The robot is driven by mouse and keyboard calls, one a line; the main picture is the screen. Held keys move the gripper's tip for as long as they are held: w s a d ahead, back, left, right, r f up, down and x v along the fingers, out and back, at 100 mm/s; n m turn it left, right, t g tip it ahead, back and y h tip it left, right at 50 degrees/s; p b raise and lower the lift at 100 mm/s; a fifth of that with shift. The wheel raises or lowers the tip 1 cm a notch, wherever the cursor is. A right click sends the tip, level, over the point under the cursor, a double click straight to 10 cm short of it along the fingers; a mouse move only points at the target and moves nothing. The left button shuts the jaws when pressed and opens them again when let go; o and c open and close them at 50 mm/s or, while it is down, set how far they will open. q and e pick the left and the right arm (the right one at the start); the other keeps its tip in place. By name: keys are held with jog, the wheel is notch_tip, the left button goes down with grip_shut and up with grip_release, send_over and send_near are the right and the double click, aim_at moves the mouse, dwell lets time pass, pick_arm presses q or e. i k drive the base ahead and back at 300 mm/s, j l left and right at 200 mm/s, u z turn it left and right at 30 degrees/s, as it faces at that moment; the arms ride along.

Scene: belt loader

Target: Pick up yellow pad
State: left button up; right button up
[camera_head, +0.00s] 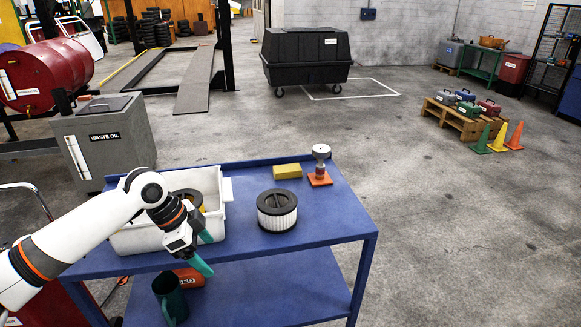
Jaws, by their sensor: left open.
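My left gripper (207,254) has teal fingers and is open. It hangs over the front edge of the white bin, nearer to me and left of the pad, well apart from it. Nothing shows between its fingers. My right gripper is not in view.
A black-ended round filter (277,210) stands in front of the pad. The orange-based stand (320,166) is just right of the pad. The white bin (137,238) holds a yellow and black item. The cart's right side is clear. A dark green mug (170,299) sits on the lower shelf.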

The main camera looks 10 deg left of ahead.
aim_at(290, 171)
jog(key=i, duration=1.75)
